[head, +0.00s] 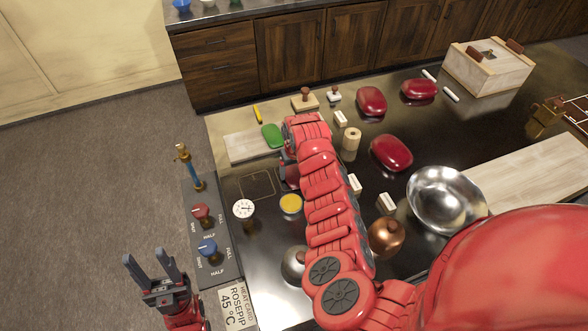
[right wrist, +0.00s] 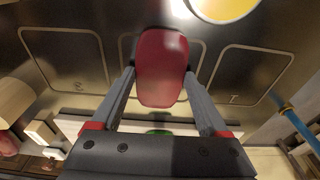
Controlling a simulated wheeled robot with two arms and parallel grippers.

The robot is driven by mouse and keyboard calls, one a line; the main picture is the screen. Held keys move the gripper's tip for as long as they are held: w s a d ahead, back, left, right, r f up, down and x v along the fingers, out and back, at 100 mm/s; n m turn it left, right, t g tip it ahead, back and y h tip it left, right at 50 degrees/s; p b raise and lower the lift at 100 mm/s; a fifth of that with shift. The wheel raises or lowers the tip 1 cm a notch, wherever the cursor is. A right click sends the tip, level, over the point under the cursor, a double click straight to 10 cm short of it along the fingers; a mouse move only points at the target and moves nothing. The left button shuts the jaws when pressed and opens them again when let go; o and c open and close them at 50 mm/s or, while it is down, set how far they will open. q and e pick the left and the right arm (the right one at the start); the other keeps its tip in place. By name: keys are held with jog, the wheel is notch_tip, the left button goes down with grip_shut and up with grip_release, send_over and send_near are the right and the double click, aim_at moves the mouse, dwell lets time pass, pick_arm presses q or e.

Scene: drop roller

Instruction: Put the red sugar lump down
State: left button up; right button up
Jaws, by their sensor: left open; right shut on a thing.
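The red sugar lump (right wrist: 162,60) is a smooth, rounded oblong, held between the two fingers of my right gripper (right wrist: 160,78) in the right wrist view. It is over a dark surface with outlined squares (right wrist: 62,58); I cannot tell whether it touches that surface. In the head view my right arm covers the lump and most of that gripper. One outlined square (head: 257,185) shows there, left of the arm. My left gripper (head: 148,260) is open and empty at the lower left, beyond the counter's left edge.
A yellow-topped round pot (head: 290,204) and a white dial (head: 243,209) stand near the right arm. A knob panel (head: 212,235) lines the left edge. A green piece (head: 272,135) lies on a pale board (head: 247,148). Three red rounded pieces (head: 391,153) and a steel bowl (head: 446,198) are farther right.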

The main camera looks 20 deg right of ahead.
aim_at(295, 177)
jog(key=shift+f, duration=0.2)
jog(key=o, duration=1.3)
jog(key=shift+r, duration=0.65)
jog(key=shift+s+r+b, duration=0.3)
jog(key=shift+r+b, duration=0.1)
jog(key=shift+r, duration=1.4)
jog(key=shift+s+r+b, duration=0.25)
jog(key=shift+r+b, duration=0.2)
jog(key=shift+r, duration=1.4)
jog(key=shift+s+r+b, duration=0.3)
jog(key=shift+r+b, duration=0.1)
jog(key=shift+r, duration=1.4)
